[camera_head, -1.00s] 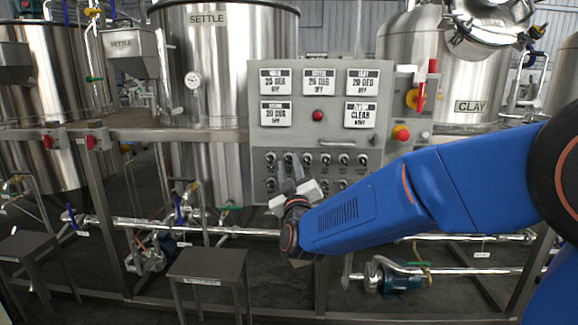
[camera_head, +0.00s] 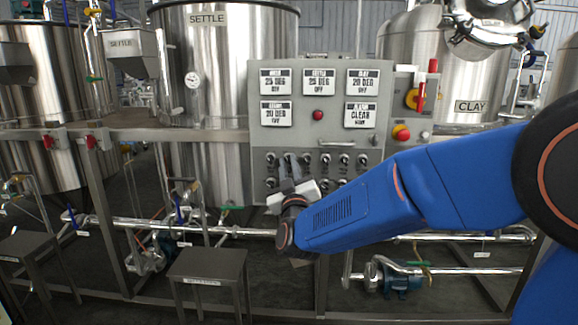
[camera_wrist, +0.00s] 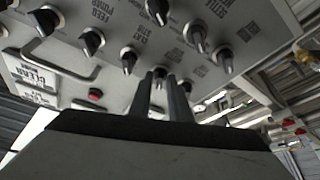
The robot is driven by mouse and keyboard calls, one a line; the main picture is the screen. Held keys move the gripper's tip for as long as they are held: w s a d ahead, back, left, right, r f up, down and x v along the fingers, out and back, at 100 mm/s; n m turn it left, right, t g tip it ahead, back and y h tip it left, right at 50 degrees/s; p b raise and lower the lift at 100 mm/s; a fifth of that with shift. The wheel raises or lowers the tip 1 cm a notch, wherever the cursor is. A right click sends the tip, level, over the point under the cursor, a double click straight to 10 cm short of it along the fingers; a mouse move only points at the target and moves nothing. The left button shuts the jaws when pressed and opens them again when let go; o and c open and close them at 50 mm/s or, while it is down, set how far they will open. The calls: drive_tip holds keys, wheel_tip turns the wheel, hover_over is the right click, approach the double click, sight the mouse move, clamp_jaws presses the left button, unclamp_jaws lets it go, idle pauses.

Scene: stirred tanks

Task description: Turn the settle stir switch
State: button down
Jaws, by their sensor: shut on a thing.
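The grey control panel (camera_head: 352,135) carries rows of small black-handled switches under several display cards. My gripper (camera_wrist: 159,76) has its two fingers up against the panel. It is shut on a switch (camera_wrist: 160,73), which is mostly hidden between the fingertips. The label of this switch is too small and blurred to read surely. In the head view my gripper (camera_head: 294,170) covers the left part of the lower switch rows.
Neighbouring switches (camera_wrist: 128,60) stand close on both sides of the fingers. A panel handle (camera_wrist: 60,62) and a red button (camera_head: 318,115) are nearby. Steel tanks (camera_head: 222,75) stand behind, and a stool (camera_head: 208,264) is below.

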drive_tip(key=m+h, duration=0.2)
drive_tip(key=m, duration=0.3)
drive_tip(key=m+h, duration=0.3)
drive_tip(key=m, duration=0.2)
drive_tip(key=m+h, duration=0.3)
drive_tip(key=m, duration=0.2)
drive_tip(key=shift+a+m, duration=0.3)
drive_tip(key=shift+a, duration=0.05)
drive_tip(key=shift+m+g, duration=0.3)
drive_tip(key=c, duration=1.9)
unclamp_jaws()
drive_tip(key=shift+o, duration=0.2)
drive_tip(key=v, duration=1.7)
drive_tip(key=shift+s, duration=0.15)
drive_tip(key=shift+a+f, duration=0.1)
drive_tip(key=shift+f, duration=0.05)
